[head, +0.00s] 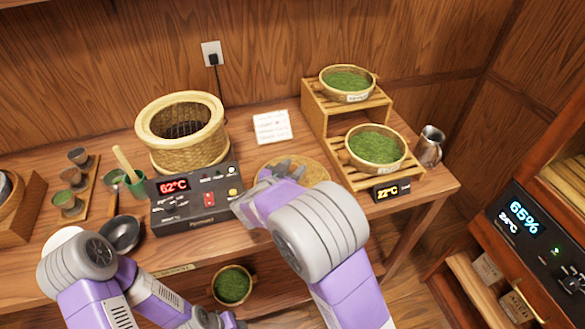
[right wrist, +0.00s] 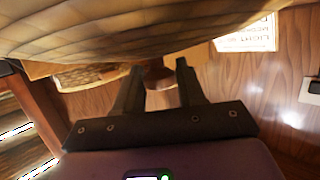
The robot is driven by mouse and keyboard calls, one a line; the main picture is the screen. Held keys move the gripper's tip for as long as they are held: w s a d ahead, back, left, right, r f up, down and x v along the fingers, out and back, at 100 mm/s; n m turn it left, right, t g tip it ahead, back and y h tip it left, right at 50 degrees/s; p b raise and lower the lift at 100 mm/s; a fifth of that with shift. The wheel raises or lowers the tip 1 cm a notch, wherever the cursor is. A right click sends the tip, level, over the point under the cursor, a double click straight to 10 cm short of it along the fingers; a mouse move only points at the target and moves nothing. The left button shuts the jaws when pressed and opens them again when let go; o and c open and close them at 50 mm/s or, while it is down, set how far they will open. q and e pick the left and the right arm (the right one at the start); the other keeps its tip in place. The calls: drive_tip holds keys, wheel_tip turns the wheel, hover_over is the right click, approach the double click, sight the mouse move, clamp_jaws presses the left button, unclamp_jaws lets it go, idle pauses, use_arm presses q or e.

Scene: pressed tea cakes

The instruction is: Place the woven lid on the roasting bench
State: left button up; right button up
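The woven lid (head: 318,172) is a round tan disc over the middle of the wooden roasting bench (head: 235,252), partly hidden by my right gripper. My right gripper (head: 268,178) is at the lid's near left part. In the right wrist view the woven lid (right wrist: 150,35) fills the top, with its dark knob (right wrist: 158,75) between the fingertips of my right gripper (right wrist: 160,75). The fingers appear shut on the knob. Whether the lid touches the bench cannot be told. My left arm is low at the bottom left, with its fingers unclear.
A woven roasting basket (head: 190,150) stands behind the control panel (head: 195,197) showing 62°C. A wooden step rack (head: 345,125) with bowls of green leaves stands right, beside a metal pitcher (head: 430,145). A white card (head: 271,127) is behind the lid. Cups and a black pan (head: 120,234) are left.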

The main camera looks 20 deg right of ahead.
drive_tip(key=o, duration=0.4)
drive_tip(key=shift+r, duration=0.2)
drive_tip(key=p+v, duration=0.3)
drive_tip(key=v, duration=0.7)
drive_tip(key=shift+s+a+r, duration=0.15)
drive_tip(key=shift+s+a, duration=0.05)
drive_tip(key=shift+s+a+r+p, duration=0.1)
drive_tip(key=shift+s+a+p, duration=0.3)
drive_tip(key=shift+s, duration=0.15)
drive_tip(key=shift+r, duration=0.1)
